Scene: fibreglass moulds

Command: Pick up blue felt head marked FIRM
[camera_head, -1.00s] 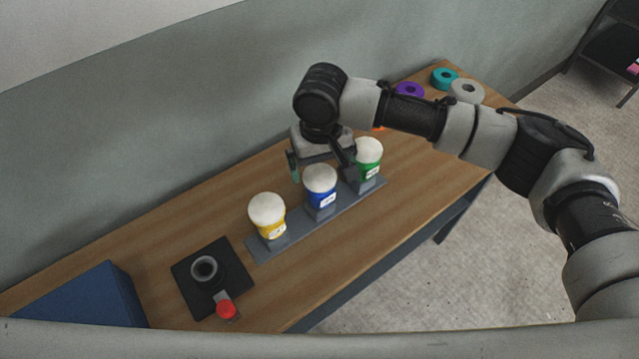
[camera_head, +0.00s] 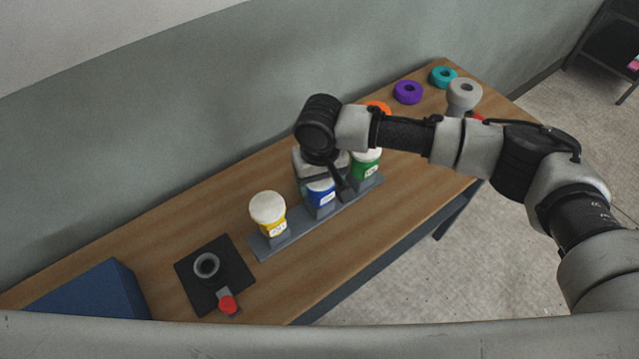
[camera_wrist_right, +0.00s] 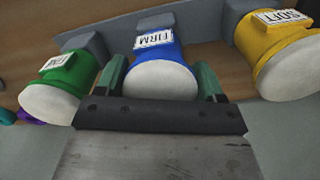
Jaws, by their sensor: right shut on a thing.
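The blue felt head (camera_head: 320,193) marked FIRM stands upright in the middle slot of the grey rack (camera_head: 270,246). Its white top is hidden under my right gripper in the head view. My right gripper (camera_head: 322,188) has come down over it and is shut on it. In the right wrist view the blue head (camera_wrist_right: 158,62) with its FIRM label sits between the two green-lined fingers (camera_wrist_right: 160,80). A yellow head (camera_head: 269,211) stands to its left, marked SOFT in the wrist view (camera_wrist_right: 272,50). A green head (camera_head: 366,164) stands to its right. My left gripper is not in view.
A black base (camera_head: 187,275) with a grey ring and a red knob (camera_head: 228,304) lies left of the rack. A blue box (camera_head: 85,295) stands at the left. Purple (camera_head: 407,92), teal (camera_head: 443,77) and orange rings and a grey piece (camera_head: 463,95) lie at the far end.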

